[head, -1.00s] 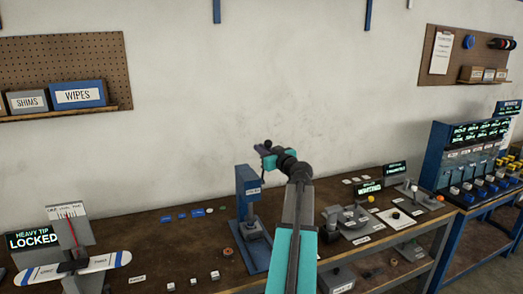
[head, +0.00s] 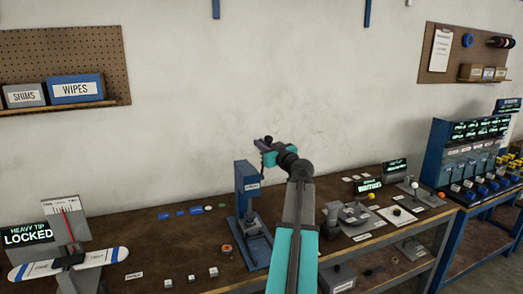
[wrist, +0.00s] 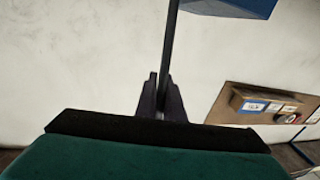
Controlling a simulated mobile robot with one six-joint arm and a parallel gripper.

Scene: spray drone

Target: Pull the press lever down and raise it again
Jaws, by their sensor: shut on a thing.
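The blue press (head: 246,178) stands upright on the bench, left of my arm, with a grey block on its base. My gripper (head: 262,143) is above the press head. In the wrist view my gripper (wrist: 161,92) is shut on the press lever (wrist: 171,45), a thin dark bar that runs up between the fingers towards a blue part at the top. The lever is hard to make out in the head view, where my gripper and arm cover that area.
A balance-like stand with a "LOCKED" sign (head: 28,235) is at the left. Small labelled cubes (head: 191,278) lie in front of the press. Grey fixtures (head: 352,216) stand right of my arm. The wall behind the gripper is bare.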

